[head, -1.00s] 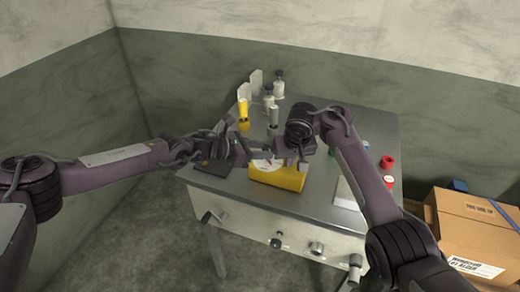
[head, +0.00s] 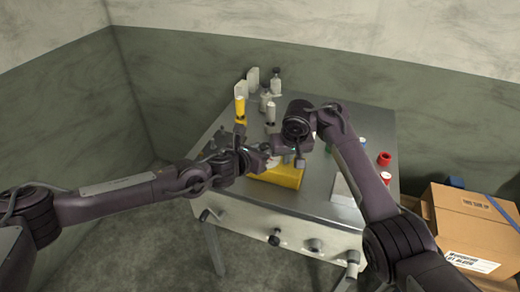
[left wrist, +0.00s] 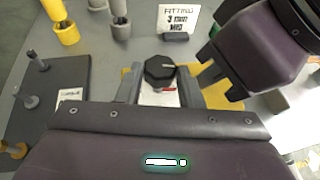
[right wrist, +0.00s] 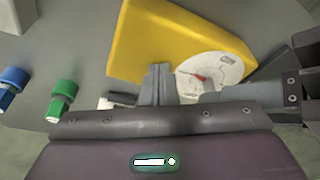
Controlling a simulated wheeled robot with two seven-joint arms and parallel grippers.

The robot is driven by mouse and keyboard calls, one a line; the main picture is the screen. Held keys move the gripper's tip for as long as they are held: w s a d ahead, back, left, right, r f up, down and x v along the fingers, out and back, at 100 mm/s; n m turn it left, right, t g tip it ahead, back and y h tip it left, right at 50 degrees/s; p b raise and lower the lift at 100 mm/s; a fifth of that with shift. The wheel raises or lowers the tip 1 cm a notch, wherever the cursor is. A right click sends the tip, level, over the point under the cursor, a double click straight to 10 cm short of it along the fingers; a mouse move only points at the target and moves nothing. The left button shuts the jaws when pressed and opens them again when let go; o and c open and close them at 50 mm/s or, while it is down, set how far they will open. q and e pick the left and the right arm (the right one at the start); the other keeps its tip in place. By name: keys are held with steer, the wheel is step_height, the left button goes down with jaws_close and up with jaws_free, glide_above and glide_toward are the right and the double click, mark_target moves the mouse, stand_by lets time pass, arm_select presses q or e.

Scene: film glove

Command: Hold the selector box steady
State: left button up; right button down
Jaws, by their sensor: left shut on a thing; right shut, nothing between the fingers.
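The yellow selector box (head: 285,176) sits near the front of the grey bench. In the right wrist view its yellow side (right wrist: 165,40) and white round dial with a red pointer (right wrist: 212,72) show.
A yellow-and-white post (head: 240,108) and grey bottles stand at the back left. Cardboard cartons (head: 465,225) stand right of the bench.

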arm_select(q)
steer(key=shift+s+d, duration=0.15)
steer(key=shift+d, duration=0.1)
steer(key=o, duration=0.8)
steer(key=shift+o, duration=0.8)
steer(key=shift+a, duration=0.15)
steer(key=v, duration=1.2)
steer(key=shift+r, duration=0.1)
